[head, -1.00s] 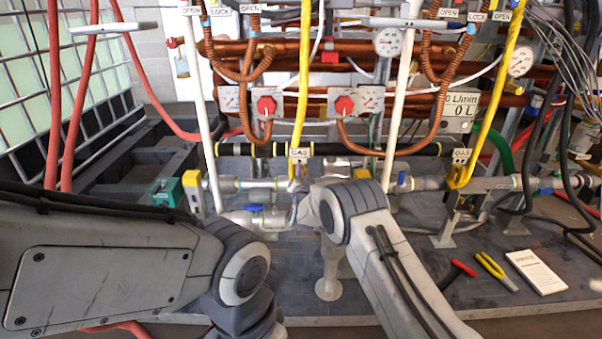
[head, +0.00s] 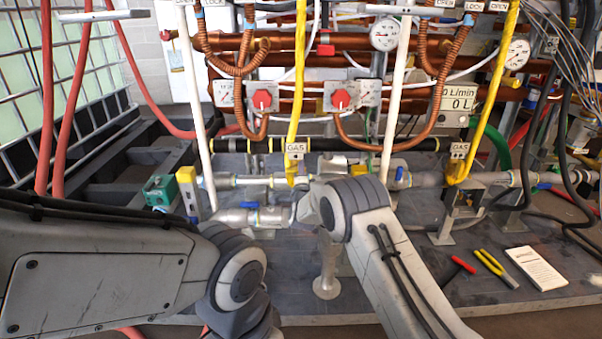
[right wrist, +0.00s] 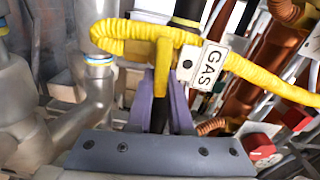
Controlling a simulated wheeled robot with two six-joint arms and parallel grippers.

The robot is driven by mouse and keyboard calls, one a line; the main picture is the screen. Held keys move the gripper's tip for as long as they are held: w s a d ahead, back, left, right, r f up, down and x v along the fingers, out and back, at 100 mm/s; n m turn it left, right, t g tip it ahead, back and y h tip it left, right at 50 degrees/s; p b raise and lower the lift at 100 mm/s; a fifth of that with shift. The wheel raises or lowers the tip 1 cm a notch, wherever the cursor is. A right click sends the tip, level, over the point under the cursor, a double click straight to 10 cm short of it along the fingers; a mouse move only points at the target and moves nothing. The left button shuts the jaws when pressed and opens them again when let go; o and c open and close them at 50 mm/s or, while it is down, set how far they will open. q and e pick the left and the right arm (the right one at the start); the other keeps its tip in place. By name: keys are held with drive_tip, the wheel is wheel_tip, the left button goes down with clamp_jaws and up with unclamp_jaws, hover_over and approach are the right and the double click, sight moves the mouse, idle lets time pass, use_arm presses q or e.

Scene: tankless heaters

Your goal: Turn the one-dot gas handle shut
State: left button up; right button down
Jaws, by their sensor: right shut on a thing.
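In the right wrist view a yellow gas handle (right wrist: 163,66) stands between the purple fingertips of my right gripper (right wrist: 160,84), which is shut on it. A white GAS tag (right wrist: 207,66) with one dark dot hangs just right of the handle, beside the yellow hose (right wrist: 265,76). In the head view the matching GAS tag (head: 296,148) hangs on the middle yellow hose, just above my right wrist. My right arm hides most of the handle and the fingers there. My left arm crosses the lower left, and its gripper is out of view.
A second GAS tag (head: 459,149) hangs on another yellow hose at the right. Blue-levered pipe valves (head: 250,205) and a grey pipe (head: 265,216) lie close by. Red-handled pliers (head: 460,267), yellow-handled pliers (head: 495,268) and a notepad (head: 535,267) lie on the platform at the right.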

drive_tip(key=shift+f+m, duration=0.15)
drive_tip(key=shift+m, duration=0.45)
drive_tip(key=c, duration=0.8)
unclamp_jaws()
drive_tip(key=shift+s, duration=0.1)
drive_tip(key=shift+s, duration=0.2)
drive_tip(key=shift+s+p, duration=2.2)
drive_tip(key=shift+s, duration=2.75)
